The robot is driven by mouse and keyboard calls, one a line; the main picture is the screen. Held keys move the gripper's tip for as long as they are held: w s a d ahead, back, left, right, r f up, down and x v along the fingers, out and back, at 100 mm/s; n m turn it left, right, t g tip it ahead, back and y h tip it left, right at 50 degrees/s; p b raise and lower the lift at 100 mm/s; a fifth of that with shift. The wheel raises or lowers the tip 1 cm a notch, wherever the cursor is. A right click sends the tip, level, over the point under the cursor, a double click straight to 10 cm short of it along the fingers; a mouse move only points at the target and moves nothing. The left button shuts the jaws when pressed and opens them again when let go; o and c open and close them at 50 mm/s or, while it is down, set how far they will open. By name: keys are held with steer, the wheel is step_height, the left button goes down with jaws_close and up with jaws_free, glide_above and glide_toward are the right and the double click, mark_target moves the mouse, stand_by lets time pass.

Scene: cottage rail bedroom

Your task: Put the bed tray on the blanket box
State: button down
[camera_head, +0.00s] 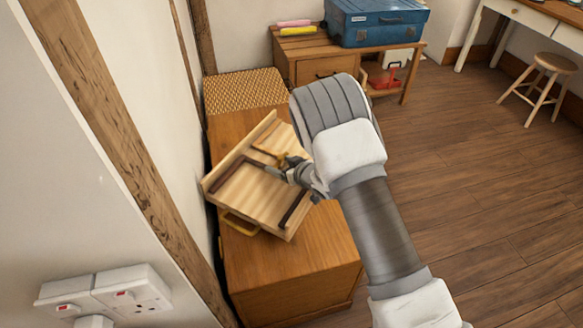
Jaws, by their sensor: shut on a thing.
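The bed tray (250,193) is pale wood with a raised rim, dark brown bars on the side facing me and a yellow handle at its lower left edge. It is tilted and lies over the middle of the blanket box (292,262), a long brown wooden chest along the left wall. My gripper (284,170) is shut on the tray near its right part. My wrist hides the tray's right edge and the exact grip. I cannot tell whether the tray touches the box lid.
A woven cane surface (245,89) lies at the far end of the box. Behind stands a wooden bench (310,70) with a blue suitcase (376,22) and pink and yellow rolls. A stool (545,75) is at the right. The wall bounds the left; the floor (460,190) at right is clear.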

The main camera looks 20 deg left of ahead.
mark_target(302, 192)
steer(key=shift+w+a+f+b, duration=0.15)
steer(key=shift+f+b, duration=0.7)
steer(key=shift+f, duration=1.1)
jaws_free()
steer(key=shift+f, duration=0.1)
steer(key=p+v, duration=0.3)
steer(key=v, duration=0.9)
